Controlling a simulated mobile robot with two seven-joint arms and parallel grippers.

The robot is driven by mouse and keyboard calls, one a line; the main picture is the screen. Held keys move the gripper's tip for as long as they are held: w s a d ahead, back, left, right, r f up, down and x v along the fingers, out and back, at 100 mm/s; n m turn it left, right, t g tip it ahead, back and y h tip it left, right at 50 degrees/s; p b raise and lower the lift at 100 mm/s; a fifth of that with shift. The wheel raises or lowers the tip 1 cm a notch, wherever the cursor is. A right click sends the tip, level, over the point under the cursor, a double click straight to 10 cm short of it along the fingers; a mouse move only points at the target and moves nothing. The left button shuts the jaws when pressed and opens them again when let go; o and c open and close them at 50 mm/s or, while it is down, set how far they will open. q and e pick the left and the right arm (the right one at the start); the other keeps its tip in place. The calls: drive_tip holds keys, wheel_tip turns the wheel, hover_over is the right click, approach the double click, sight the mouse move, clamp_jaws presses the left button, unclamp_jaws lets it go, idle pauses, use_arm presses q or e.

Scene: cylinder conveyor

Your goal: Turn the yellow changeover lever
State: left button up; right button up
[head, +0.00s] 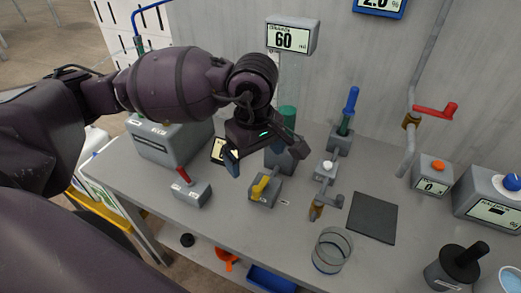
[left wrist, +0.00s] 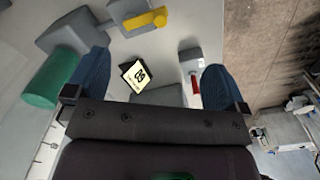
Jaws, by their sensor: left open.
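The yellow changeover lever (head: 260,186) sits on a small grey block (head: 267,194) on the bench, in the middle of the head view. In the left wrist view the yellow lever (left wrist: 146,19) lies near the top edge, beyond the fingertips. My left gripper (head: 266,156) is open and empty. It hovers above and behind the lever in the head view, with its two blue fingers spread and apart from it. In the left wrist view the gripper's fingers (left wrist: 155,80) stand wide apart. My right gripper is not in view.
A red lever block (head: 190,193) stands left of the yellow one. A green cylinder (head: 287,117) is close behind my gripper. A brass tap (head: 317,211), a glass beaker (head: 331,251) and a dark pad (head: 372,217) are to the right. Some bench surface at the front is clear.

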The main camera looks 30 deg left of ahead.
sight(256, 188)
use_arm(q)
drive_tip(key=shift+f+b, duration=0.3)
drive_tip(key=shift+f, duration=0.35)
drive_tip(key=shift+f+b, duration=0.7)
drive_tip(key=shift+f, duration=0.9)
wheel_tip(256, 188, down, 4)
drive_tip(key=shift+f+b, duration=0.15)
drive_tip(key=shift+b, duration=1.1)
drive_tip(key=shift+f+b, duration=0.7)
drive_tip(key=shift+f, duration=0.4)
drive_tip(key=c, duration=1.8)
clamp_jaws()
